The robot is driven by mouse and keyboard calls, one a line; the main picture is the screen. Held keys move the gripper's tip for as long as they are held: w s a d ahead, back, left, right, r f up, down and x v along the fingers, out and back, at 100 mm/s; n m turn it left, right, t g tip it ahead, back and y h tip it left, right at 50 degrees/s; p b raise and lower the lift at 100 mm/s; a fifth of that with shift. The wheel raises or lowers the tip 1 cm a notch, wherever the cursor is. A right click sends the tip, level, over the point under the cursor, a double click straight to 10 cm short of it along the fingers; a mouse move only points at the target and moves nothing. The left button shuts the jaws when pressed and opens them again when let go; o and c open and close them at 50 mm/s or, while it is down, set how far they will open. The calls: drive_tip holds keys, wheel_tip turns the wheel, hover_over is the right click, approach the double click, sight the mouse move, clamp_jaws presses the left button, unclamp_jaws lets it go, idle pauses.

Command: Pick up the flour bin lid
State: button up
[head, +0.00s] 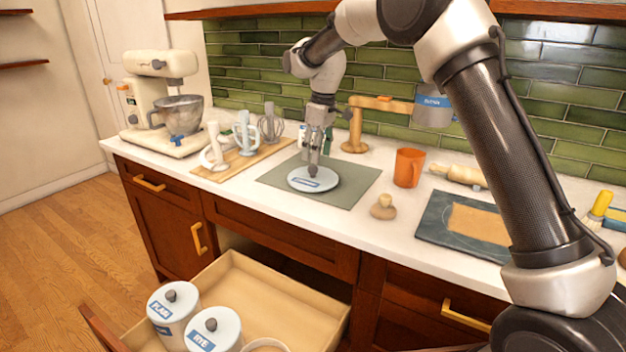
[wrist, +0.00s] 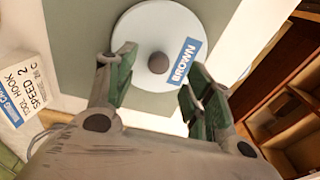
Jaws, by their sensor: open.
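The flour bin lid (head: 300,183) is a round white disc with a dark grey knob (head: 313,170). It lies knob up on a grey-green mat (head: 350,190) on the counter. In the wrist view the lid (wrist: 140,35) carries a blue label reading BROWN, and its knob (wrist: 158,62) shows between my fingers. My gripper (head: 315,158) points down just above the lid. Its green-padded fingers (wrist: 162,82) are spread and empty, on either side of the knob in the picture. Whether they reach down beside the knob, I cannot tell.
Left of the mat, several mixer attachments stand on a wooden board (head: 235,168). An orange mug (head: 408,167), a small stone-like pile (head: 383,207) and a rolling pin (head: 460,174) are to the right. Below, an open drawer (head: 290,300) holds lidded PLAIN and RYE bins and a lidless bin.

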sight(313, 167)
drive_tip(key=shift+w+a+r+n, duration=0.15)
drive_tip(key=shift+r+n, duration=0.15)
drive_tip(key=shift+r, duration=0.2)
drive_tip(key=shift+w+a+r+n, duration=0.1)
drive_tip(key=shift+r+n, duration=0.2)
drive_tip(key=shift+r, duration=0.15)
drive_tip(key=shift+f+n, duration=0.4)
drive_tip(key=shift+f, duration=0.1)
drive_tip(key=f, duration=0.7)
drive_tip(key=shift+a, duration=0.35)
drive_tip(key=c, duration=1.1)
